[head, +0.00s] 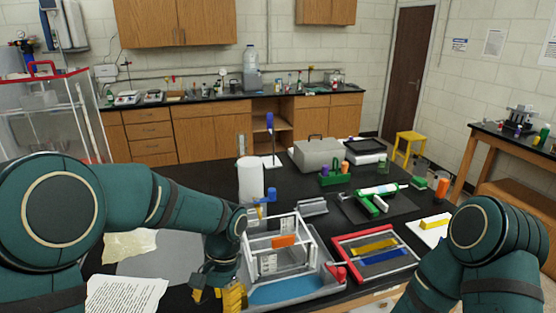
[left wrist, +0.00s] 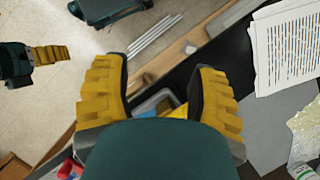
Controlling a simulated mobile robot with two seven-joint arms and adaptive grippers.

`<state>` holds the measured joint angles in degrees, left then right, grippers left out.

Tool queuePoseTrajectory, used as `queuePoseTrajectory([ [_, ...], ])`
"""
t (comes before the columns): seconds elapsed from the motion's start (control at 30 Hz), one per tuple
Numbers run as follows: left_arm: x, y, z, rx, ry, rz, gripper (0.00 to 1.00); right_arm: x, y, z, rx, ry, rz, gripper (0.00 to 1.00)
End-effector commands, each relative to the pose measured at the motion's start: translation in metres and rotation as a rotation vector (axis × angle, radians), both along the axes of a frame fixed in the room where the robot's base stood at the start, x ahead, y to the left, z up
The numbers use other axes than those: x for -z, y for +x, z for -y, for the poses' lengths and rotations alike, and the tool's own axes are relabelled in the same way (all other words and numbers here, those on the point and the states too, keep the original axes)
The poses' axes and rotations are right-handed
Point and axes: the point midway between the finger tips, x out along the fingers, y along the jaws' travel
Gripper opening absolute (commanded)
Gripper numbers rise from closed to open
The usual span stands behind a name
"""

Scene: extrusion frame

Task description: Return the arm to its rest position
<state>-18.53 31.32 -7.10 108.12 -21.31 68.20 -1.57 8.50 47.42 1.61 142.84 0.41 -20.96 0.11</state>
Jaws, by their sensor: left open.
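My left arm comes in from the left in the head view, and its gripper (head: 217,294) points down at the near edge of the black table. It is just left of the white extrusion frame (head: 291,222), which stands in a grey tray with a blue floor (head: 290,291). In the left wrist view my left gripper (left wrist: 158,92) has its yellow fingers wide apart with nothing held between them. My right arm shows at the lower right of the head view, its gripper out of frame. Part of my right gripper (left wrist: 48,54) shows at the left wrist view's left edge, its jaws unclear.
A red-edged tray (head: 375,255) with yellow and blue bars lies right of the frame. A printed sheet (head: 127,294) lies left of my left gripper. A white cylinder (head: 251,180) and a grey case (head: 320,154) stand behind. Floor shows beyond the table edge in the wrist view.

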Motion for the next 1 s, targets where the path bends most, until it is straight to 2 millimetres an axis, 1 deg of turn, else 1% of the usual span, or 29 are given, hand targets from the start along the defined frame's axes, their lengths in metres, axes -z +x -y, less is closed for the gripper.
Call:
queuePoseTrajectory([
  [0.03,0.028,-0.006,0.002,-0.019,-0.031,-0.004,0.58,0.007,0.000,0.000,0.000,0.000,-0.001,0.47],
  [0.27,0.116,-0.022,0.020,-0.131,-0.192,0.064,0.58,0.024,-0.001,-0.001,-0.003,-0.002,-0.003,0.47],
  [0.3,0.132,-0.026,0.024,-0.161,-0.222,0.079,0.58,0.028,-0.001,-0.001,-0.003,-0.003,-0.005,0.47],
  [0.37,0.157,-0.033,0.029,-0.211,-0.266,0.105,0.58,0.033,-0.002,-0.002,-0.004,-0.002,-0.006,0.47],
  [0.4,0.173,-0.038,0.032,-0.247,-0.295,0.124,0.58,0.037,-0.002,-0.002,-0.004,-0.003,-0.008,0.47],
  [0.5,0.210,-0.051,0.038,-0.351,-0.354,0.178,0.58,0.047,-0.003,-0.002,-0.006,-0.004,-0.010,0.47],
  [0.6,0.240,-0.065,0.040,-0.459,-0.398,0.238,0.58,0.056,-0.004,-0.003,-0.007,-0.005,-0.012,0.47],
  [0.7,0.263,-0.077,0.040,-0.561,-0.419,0.299,0.58,0.064,-0.004,-0.003,-0.008,-0.006,-0.014,0.47],
  [0.8,0.278,-0.086,0.037,-0.640,-0.428,0.351,0.58,0.070,-0.005,-0.003,-0.009,-0.007,-0.015,0.47],
  [0.9,0.286,-0.092,0.033,-0.694,-0.428,0.390,0.58,0.073,-0.005,-0.004,-0.010,-0.007,-0.016,0.47],
  [1.0,0.289,-0.095,0.032,-0.719,-0.427,0.412,0.58,0.074,-0.005,-0.004,-0.010,-0.007,-0.017,0.47],
])
